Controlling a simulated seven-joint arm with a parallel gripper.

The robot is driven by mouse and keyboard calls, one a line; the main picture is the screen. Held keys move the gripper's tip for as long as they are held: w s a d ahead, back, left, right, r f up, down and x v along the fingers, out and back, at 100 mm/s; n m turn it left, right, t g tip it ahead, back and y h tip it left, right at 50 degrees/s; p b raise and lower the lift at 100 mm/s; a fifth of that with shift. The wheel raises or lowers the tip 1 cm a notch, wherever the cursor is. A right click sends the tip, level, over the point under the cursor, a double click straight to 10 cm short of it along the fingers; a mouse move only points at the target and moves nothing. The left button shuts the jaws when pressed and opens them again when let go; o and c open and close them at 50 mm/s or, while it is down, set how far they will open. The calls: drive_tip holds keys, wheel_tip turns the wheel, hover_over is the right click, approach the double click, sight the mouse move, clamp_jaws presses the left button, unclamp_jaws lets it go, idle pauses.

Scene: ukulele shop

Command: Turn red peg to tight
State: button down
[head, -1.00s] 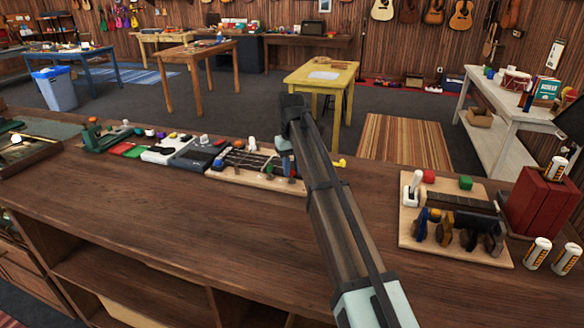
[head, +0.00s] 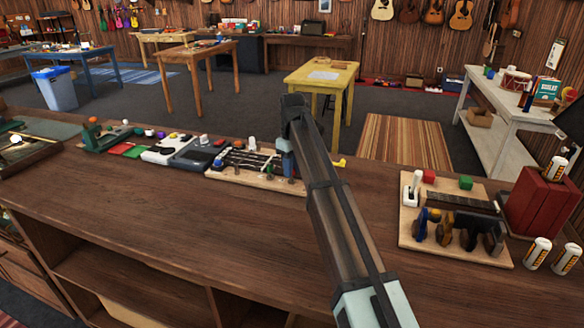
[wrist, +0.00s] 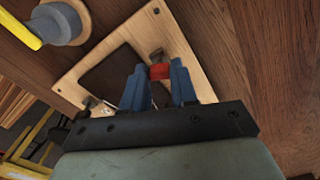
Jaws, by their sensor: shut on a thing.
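The red peg (wrist: 160,72) shows in the wrist view as a small red block between the two blue fingertips of my gripper (wrist: 160,80). The fingers are shut on it. It sits by a dark metal post at the edge of a light wooden board (wrist: 190,60) with a dark middle. In the head view my gripper (head: 287,164) is at the right end of the light board (head: 262,181) with strings and pegs, and my arm partly covers this end. The red peg is hidden in the head view. I cannot read any tightness mark.
A grey round object (wrist: 62,22) with a yellow bar lies beside the board. Several small tools and boxes line the bench to the left. A second pegged board (head: 415,232) and a dark red box (head: 540,200) stand at the right. The front bench top is clear.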

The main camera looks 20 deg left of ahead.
drive_tip(key=c, duration=0.9)
unclamp_jaws()
drive_tip(key=shift+r, duration=0.15)
wheel_tip(320, 180, up, 14)
drive_tip(key=shift+f, duration=0.2)
drive_tip(key=shift+a, duration=0.1)
